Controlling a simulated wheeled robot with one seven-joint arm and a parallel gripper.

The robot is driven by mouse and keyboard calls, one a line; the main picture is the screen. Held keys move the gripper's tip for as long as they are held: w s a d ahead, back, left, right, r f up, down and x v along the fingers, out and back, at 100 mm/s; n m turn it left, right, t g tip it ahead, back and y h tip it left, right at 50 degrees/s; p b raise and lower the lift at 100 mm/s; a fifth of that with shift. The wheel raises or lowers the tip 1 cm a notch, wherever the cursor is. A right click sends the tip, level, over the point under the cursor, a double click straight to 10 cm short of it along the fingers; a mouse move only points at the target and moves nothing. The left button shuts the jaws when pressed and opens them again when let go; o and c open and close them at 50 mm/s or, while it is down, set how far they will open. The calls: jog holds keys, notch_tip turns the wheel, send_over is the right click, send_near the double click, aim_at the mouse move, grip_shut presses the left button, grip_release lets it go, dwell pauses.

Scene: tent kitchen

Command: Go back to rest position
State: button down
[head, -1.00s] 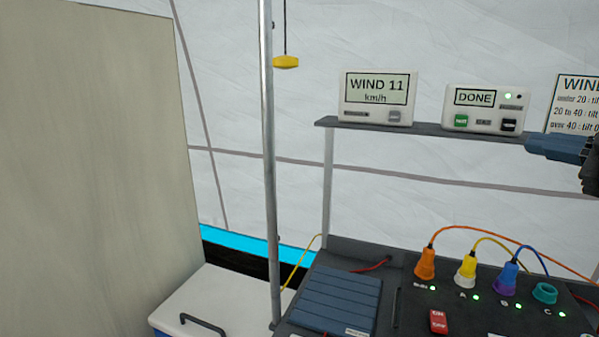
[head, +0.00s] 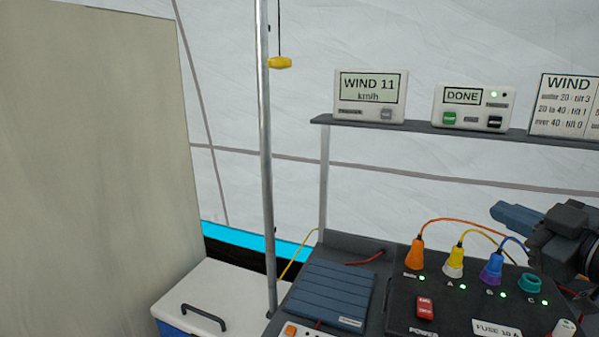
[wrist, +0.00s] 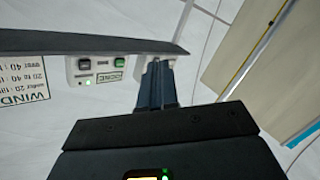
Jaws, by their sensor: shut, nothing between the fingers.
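My gripper (head: 512,214) shows at the right of the head view, with its blue-grey fingers shut and pointing left. It is in the air above the right part of the black power box (head: 455,310), in front of the tent wall and below the shelf. In the wrist view the closed fingers (wrist: 157,86) point up the picture, with nothing between them. Part of my arm is cut off at the right edge of the head view.
A shelf (head: 420,126) holds the WIND 11 display (head: 370,95), the DONE box (head: 472,107) and a wind chart (head: 565,105). Orange, yellow and blue plugs stand in the power box. A metal pole (head: 266,180), a blue panel (head: 325,295) and a white-lidded cooler (head: 215,295) are left.

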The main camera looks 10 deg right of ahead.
jog(key=s+a+f+m, duration=0.1)
jog(key=a+f, duration=0.1)
jog(key=f, duration=0.2)
jog(key=s+a+f+m+h, duration=0.1)
jog(key=s+a+f+m, duration=0.1)
jog(key=f, duration=0.2)
jog(key=s+a+f+m+g+h, duration=0.1)
jog(key=s+a+f, duration=0.1)
jog(key=f, duration=0.2)
jog(key=shift+m, duration=0.3)
jog(key=s+a+f+m+g+h, duration=0.1)
jog(key=s+a+f+m, duration=0.1)
jog(key=s+a+f, duration=0.45)
jog(key=s+a, duration=0.3)
jog(key=s, duration=0.9)
jog(key=s+a+y, duration=0.1)
jog(key=s+a, duration=0.2)
jog(key=s, duration=0.9)
jog(key=shift+y, duration=0.3)
